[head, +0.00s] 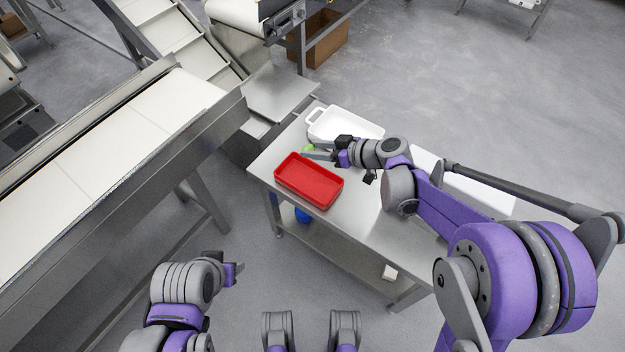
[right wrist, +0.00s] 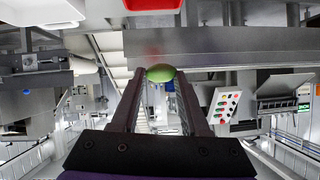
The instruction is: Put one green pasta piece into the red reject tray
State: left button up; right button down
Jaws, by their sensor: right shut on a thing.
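The red reject tray (head: 309,181) lies on the near left part of the steel table and looks empty. It also shows as a red shape at the top edge of the right wrist view (right wrist: 152,4). My right gripper (head: 309,154) is at the tray's far edge, its fingers pointing left. In the right wrist view its fingertips (right wrist: 161,75) are shut on a green pasta piece (right wrist: 160,73). In the head view only a bit of the green piece (head: 309,148) shows beside the fingers. My left gripper (head: 234,273) is low at the left, away from the table; its fingers cannot be made out.
A white tray (head: 346,125) stands behind the red tray on the steel table (head: 345,240). A conveyor (head: 100,150) with raised side walls runs at the left. A blue object (head: 302,215) and a small white block (head: 389,272) are low at the table's lower shelf.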

aim_at(315, 185)
notch_tip(315, 185, down, 15)
jog(key=b, duration=0.3)
jog(key=shift+f+b, duration=0.2)
jog(key=shift+b, duration=0.15)
pick_arm(q)
jog(key=f, duration=0.5)
jog(key=shift+w, duration=0.3)
pick_arm(e)
jog(key=shift+f, duration=0.15)
jog(key=c, duration=0.7)
grip_release()
pick_arm(q)
jog(key=shift+f, duration=0.15)
pick_arm(e)
jog(key=shift+r, duration=0.2)
